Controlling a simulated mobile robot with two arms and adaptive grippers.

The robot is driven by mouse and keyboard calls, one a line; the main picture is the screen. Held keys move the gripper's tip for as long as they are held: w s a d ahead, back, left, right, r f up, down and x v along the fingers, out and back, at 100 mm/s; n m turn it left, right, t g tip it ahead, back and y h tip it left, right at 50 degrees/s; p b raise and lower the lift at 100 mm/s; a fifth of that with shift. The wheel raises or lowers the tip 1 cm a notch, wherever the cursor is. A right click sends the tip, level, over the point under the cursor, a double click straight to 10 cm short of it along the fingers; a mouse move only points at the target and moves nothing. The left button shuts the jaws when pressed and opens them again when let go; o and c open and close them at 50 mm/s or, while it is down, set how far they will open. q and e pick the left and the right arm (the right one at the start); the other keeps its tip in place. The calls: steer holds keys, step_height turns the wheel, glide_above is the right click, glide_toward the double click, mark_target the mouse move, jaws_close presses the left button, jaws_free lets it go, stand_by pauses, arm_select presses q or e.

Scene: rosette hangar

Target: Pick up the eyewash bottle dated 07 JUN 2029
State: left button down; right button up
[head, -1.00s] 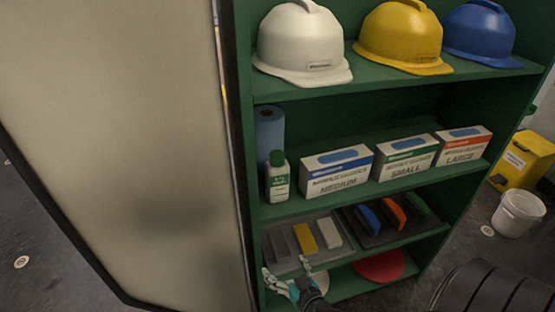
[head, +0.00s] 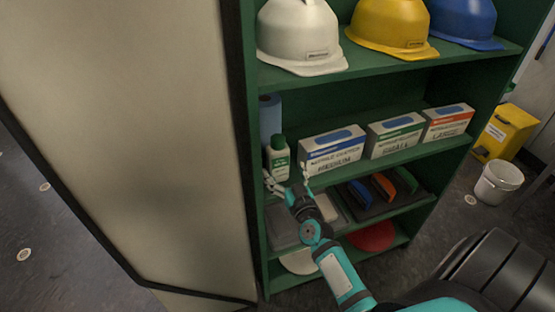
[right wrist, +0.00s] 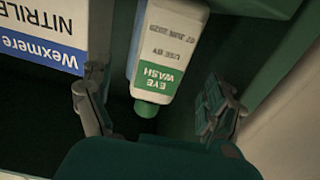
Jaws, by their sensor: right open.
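The eyewash bottle (head: 279,160) is white with a green cap and green label band, standing on the middle shelf at its left end. In the right wrist view the bottle (right wrist: 172,45) appears upside down, and its label reads EYE WASH, USE BY 07 JUN 2029. My right gripper (head: 287,180) is open just in front of and slightly below the bottle. In the right wrist view its two fingers stand apart, one to each side of the bottle, with a gap on both sides. My left gripper is not in view.
A blue roll (head: 270,116) stands behind the bottle. A MEDIUM nitrile glove box (head: 333,150) sits close to its right, with more boxes beyond. The frosted cabinet door (head: 120,130) stands close on the left.

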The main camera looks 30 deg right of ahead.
mark_target(281, 166)
steer(key=x, duration=0.6)
steer(key=shift+a+f, duration=0.1)
steer(key=shift+f, duration=0.25)
steer(key=shift+s+r, duration=0.1)
steer(key=shift+c, duration=0.8)
steer(key=c, duration=1.4)
steer(key=shift+c, duration=0.6)
